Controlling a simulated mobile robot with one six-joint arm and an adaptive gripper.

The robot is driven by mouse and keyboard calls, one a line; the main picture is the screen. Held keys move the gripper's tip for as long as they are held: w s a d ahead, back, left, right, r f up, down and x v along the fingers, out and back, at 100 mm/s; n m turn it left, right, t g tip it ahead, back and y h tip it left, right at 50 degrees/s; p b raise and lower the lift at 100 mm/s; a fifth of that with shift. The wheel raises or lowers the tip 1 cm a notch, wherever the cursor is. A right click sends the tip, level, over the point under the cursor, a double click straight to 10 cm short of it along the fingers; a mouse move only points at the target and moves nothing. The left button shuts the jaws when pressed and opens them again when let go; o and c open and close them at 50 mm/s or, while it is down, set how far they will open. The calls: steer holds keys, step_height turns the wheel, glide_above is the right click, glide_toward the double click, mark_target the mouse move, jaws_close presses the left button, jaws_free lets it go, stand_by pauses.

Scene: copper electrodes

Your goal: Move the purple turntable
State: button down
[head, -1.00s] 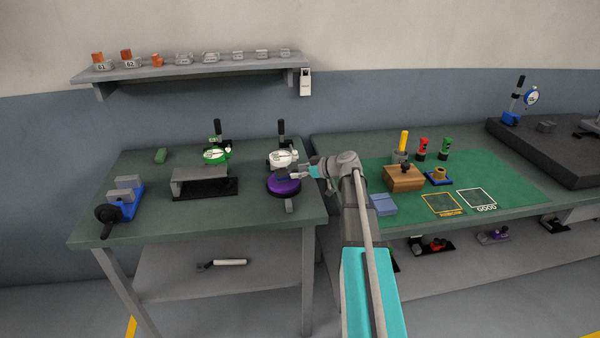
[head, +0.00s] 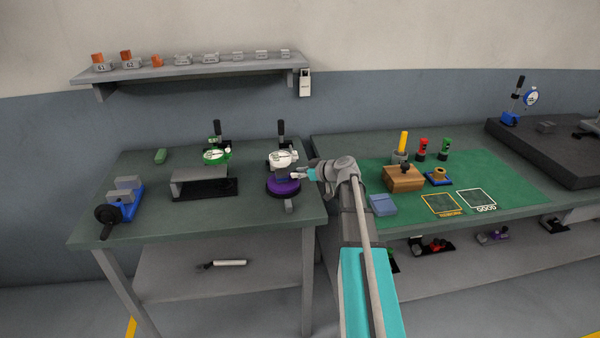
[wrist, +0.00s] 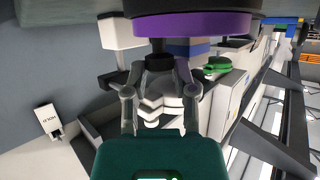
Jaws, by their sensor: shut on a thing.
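The purple turntable (head: 284,187) is a round disc at the right front of the left bench in the head view. It fills the top edge of the wrist view (wrist: 195,23), with a dark body against it and a short dark stem. My gripper (head: 295,175) reaches it from the right. In the wrist view my gripper's fingertips (wrist: 160,77) are closed around the black knob on that stem. I cannot tell whether the turntable touches the bench top.
The right bench holds a green mat (head: 515,180) and a wooden block (head: 403,178).

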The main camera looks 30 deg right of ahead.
steer(key=shift+s+a+m+h, duration=0.15)
steer(key=shift+m+h, duration=0.15)
steer(key=shift+h, duration=0.1)
steer(key=shift+c, duration=2.1)
jaws_free()
steer(key=shift+r, duration=0.15)
